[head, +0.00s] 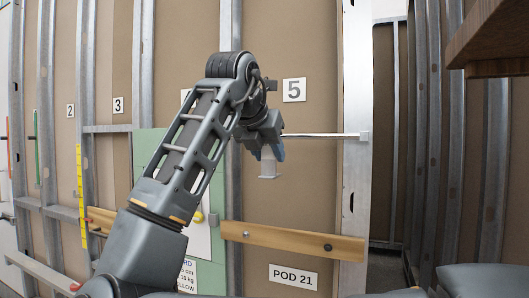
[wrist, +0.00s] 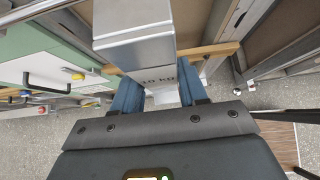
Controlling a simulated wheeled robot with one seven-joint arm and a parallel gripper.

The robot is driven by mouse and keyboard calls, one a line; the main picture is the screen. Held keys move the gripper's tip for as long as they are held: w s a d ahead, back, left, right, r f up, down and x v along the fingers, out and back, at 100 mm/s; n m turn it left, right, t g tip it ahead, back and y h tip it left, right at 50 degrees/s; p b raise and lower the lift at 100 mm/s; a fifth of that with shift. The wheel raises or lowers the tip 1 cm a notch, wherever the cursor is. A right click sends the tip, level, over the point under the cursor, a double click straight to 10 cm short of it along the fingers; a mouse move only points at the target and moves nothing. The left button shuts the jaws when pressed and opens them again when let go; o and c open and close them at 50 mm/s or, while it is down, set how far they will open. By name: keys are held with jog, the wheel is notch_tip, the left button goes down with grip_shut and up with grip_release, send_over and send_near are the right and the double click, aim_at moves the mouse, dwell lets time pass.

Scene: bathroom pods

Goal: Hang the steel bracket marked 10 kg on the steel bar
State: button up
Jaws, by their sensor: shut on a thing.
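My gripper (head: 271,152) is shut on the steel bracket (head: 268,168), a grey piece with a wide flange at its lower end. The bracket hangs below the fingers in the head view. In the wrist view the bracket (wrist: 135,40) fills the top middle, and "10 kg" shows on it between the two blue fingers of my gripper (wrist: 157,92). The steel bar (head: 325,135) runs level from behind my gripper to a pale block on the right post. The bar's left end is hidden by my arm. I cannot tell whether bracket and bar touch.
A wooden rail (head: 290,239) crosses below the bracket, above a "POD 21" sign (head: 293,277). A "5" sign (head: 294,90) is above the bar. A green panel (head: 147,150) stands left behind my arm. A brown wooden shelf (head: 495,40) juts in at upper right.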

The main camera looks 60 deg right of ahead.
jog(key=d+f+b, duration=0.1)
jog(key=d+f, duration=0.1)
jog(key=d, duration=0.6)
jog(key=shift+w+f, duration=0.3)
jog(key=shift+f, duration=0.05)
dwell(0.5)
jog(key=o, duration=1.2)
jog(key=shift+o, duration=0.2)
jog(key=shift+b+v, duration=0.3)
jog(key=shift+v, duration=3.6)
